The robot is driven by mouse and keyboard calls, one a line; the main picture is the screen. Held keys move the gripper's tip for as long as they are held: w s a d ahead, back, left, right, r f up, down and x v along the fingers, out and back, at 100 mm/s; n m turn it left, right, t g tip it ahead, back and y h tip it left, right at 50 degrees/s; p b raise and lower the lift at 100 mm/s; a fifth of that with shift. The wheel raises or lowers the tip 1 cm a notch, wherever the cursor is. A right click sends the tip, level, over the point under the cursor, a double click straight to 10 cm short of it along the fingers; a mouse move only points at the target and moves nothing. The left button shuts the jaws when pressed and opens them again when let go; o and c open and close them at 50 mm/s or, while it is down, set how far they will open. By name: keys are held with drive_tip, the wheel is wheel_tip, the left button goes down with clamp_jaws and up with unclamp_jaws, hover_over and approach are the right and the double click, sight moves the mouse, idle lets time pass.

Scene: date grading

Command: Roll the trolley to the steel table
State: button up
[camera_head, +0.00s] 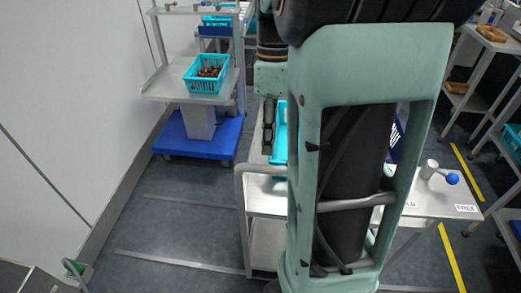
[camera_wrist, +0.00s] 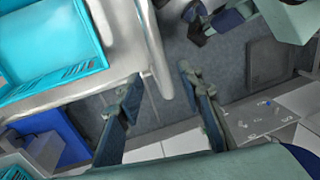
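The trolley (camera_head: 265,207) is a steel cart in the middle of the head view, largely hidden behind my arm. It carries a teal crate (camera_head: 280,143), and its tubular handle (camera_head: 240,190) is at the near left. I see no clear contact; the depth gap cannot be told. Which piece is the steel table cannot be told.
A steel stand on a blue base (camera_head: 195,138) at the left holds a teal crate (camera_head: 192,82) of dates. Steel racks (camera_head: 478,75) with trays and crates line the right, near yellow floor stripes (camera_head: 452,258). Grey floor (camera_head: 175,225) is open at the front left, beside the wall.

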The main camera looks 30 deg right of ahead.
sight(268, 166)
drive_tip(key=f, duration=0.5)
drive_tip(key=s+f, duration=0.1)
drive_tip(key=f, duration=0.1)
drive_tip(key=shift+a+f+b, duration=0.15)
drive_tip(key=shift+a+b, duration=0.15)
drive_tip(key=shift+a, duration=0.1)
drive_tip(key=shift+c, duration=0.6)
clamp_jaws()
